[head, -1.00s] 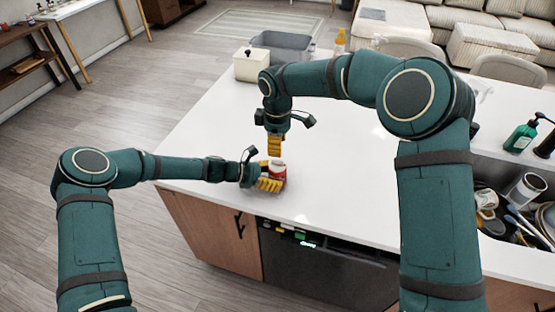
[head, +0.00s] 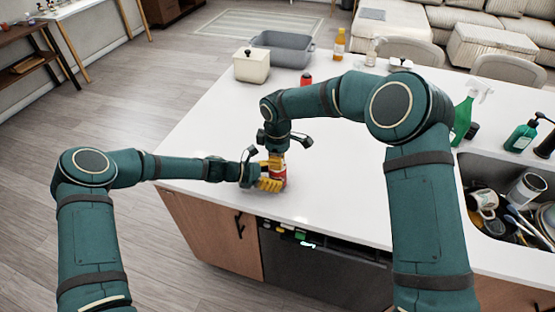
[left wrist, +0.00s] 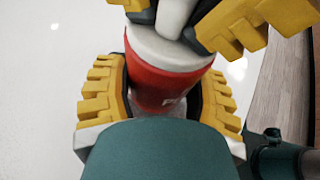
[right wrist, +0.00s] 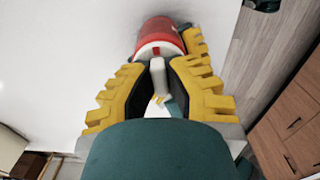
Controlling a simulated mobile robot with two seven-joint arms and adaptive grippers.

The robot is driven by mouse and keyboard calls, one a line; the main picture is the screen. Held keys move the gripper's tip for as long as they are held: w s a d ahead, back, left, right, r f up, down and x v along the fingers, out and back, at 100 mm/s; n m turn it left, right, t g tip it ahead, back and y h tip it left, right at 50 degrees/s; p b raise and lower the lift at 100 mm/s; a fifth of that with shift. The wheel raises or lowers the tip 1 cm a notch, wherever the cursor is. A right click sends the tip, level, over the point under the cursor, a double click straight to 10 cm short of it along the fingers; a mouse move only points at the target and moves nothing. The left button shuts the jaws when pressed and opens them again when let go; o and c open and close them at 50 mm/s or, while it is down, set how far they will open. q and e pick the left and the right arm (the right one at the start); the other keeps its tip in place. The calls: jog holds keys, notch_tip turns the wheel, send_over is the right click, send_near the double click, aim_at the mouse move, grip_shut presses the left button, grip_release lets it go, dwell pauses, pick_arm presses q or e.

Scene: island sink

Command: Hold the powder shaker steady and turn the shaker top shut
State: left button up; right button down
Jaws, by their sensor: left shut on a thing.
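The powder shaker (head: 282,179) is a red cylinder standing upright on the white counter near its front edge. In the left wrist view the red body (left wrist: 165,85) sits between the yellow fingers of my left gripper (head: 270,184), which is shut on it from the side. The white shaker top (left wrist: 165,48) has a raised white grip (right wrist: 157,72). My right gripper (right wrist: 158,65) comes down from above with its fingers on either side of that grip; they look parted, with narrow gaps beside it. The right fingers hide part of the top.
A sink (head: 500,205) full of dishes is at right, near green bottles (head: 521,134). The counter right of the shaker is clear.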

dwell(0.3)
pick_arm(q)
jog(key=shift+r, duration=0.1)
pick_arm(e)
jog(key=shift+m, duration=0.5)
jog(key=c, duration=1)
grip_release()
notch_tip(320, 180, up, 12)
jog(key=shift+s, duration=0.1)
